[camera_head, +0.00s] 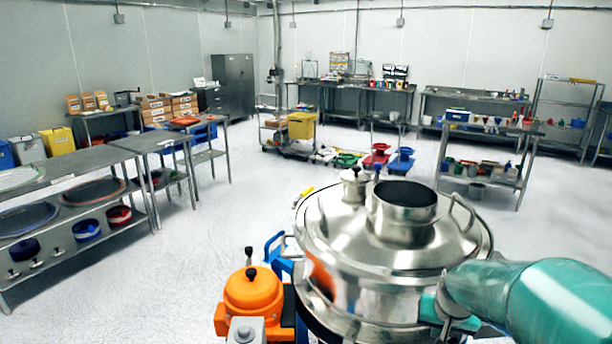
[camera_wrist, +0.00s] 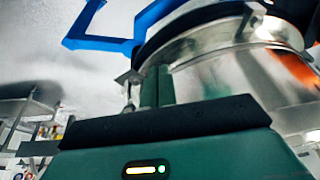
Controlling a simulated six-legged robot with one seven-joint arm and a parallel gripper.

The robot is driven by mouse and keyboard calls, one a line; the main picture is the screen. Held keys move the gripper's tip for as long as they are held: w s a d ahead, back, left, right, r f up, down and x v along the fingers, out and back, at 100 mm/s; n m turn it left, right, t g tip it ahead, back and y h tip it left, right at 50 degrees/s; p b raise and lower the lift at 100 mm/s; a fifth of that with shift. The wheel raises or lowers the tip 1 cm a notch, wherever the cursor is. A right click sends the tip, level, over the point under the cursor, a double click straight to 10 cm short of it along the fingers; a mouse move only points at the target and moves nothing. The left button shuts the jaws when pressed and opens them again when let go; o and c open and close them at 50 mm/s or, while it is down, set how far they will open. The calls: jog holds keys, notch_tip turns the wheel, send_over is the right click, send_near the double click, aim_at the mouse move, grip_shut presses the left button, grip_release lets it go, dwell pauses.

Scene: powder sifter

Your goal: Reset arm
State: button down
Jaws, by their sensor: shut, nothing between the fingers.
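The steel powder sifter (camera_head: 345,240) stands in the front right of the head view. It has a round domed lid, a short open collar (camera_head: 402,212) and a smaller capped port. My teal arm reaches in from the right in front of its lower right side; my gripper's fingers cannot be made out clearly there. In the wrist view, my gripper (camera_wrist: 157,86) is shut and empty, its green fingers together in front of the sifter's side (camera_wrist: 225,70). Contact with the sifter cannot be judged. A blue handle (camera_wrist: 108,42) shows at upper left.
An orange housing (camera_head: 252,292) with a black knob is left of the sifter. Steel tables (camera_head: 85,160) with sieves line the left. Another table (camera_head: 490,128) with small items stands behind right. A cart with a yellow bin (camera_head: 301,125) is at the back. Middle-left floor is clear.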

jog(key=s+a+r+n+t, duration=0.1)
jog(key=s+a+r+n, duration=0.1)
jog(key=s+a+r, duration=0.3)
jog(key=s+a+r+n+t+y, duration=0.1)
jog(key=s+a+r, duration=0.5)
jog(key=s, duration=0.7)
jog(key=shift+a+n, duration=0.4)
jog(key=shift+a, duration=0.5)
jog(key=shift+a, duration=0.1)
